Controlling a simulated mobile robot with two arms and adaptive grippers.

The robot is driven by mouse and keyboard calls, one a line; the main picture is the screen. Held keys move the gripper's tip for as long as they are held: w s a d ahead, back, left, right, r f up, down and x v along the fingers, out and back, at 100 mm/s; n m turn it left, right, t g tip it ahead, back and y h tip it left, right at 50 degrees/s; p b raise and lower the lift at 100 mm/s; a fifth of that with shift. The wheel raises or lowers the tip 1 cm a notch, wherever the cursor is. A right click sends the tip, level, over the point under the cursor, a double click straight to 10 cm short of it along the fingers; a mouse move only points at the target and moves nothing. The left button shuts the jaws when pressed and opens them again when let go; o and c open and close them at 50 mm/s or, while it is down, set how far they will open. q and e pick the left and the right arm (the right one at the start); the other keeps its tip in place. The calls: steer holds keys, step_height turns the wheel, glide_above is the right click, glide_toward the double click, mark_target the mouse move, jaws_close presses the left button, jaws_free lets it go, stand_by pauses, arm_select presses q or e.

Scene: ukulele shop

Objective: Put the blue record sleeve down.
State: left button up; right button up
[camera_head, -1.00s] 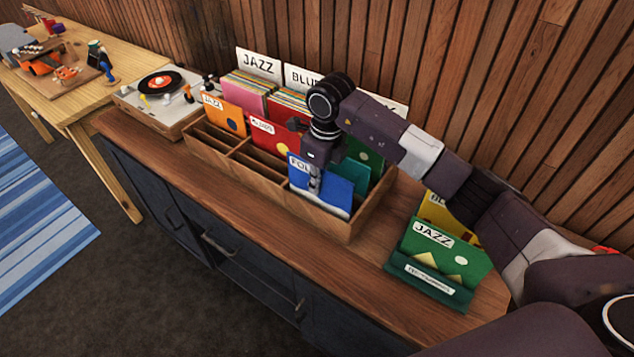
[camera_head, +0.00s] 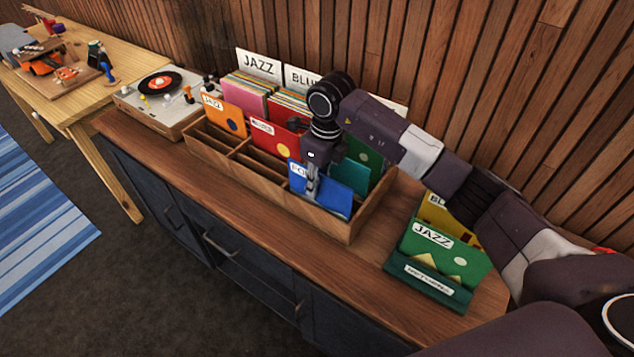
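The blue record sleeve (camera_head: 334,199) stands in the front right part of the wooden record crate (camera_head: 363,219), its lower part behind the crate's front wall. My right gripper (camera_head: 313,192) is over the sleeve's top edge, with a finger in front of the sleeve's label. It appears shut on the sleeve; the finger behind is hidden. My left gripper is not in view.
Red (camera_head: 266,134), orange (camera_head: 222,113) and green (camera_head: 363,152) sleeves stand in the crate. A record player (camera_head: 150,109) is to the left on the cabinet top (camera_head: 285,223). A green holder (camera_head: 428,286) with sleeves is at the right.

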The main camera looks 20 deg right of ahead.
steer(key=r+b, duration=0.1)
steer(key=r, duration=0.6)
steer(key=s+r+b, duration=0.1)
steer(key=r, duration=0.2)
steer(key=shift+d+r+b, duration=0.3)
steer(key=shift+d+b, duration=0.05)
steer(key=shift+s+r, duration=0.1)
steer(key=shift+r, duration=0.55)
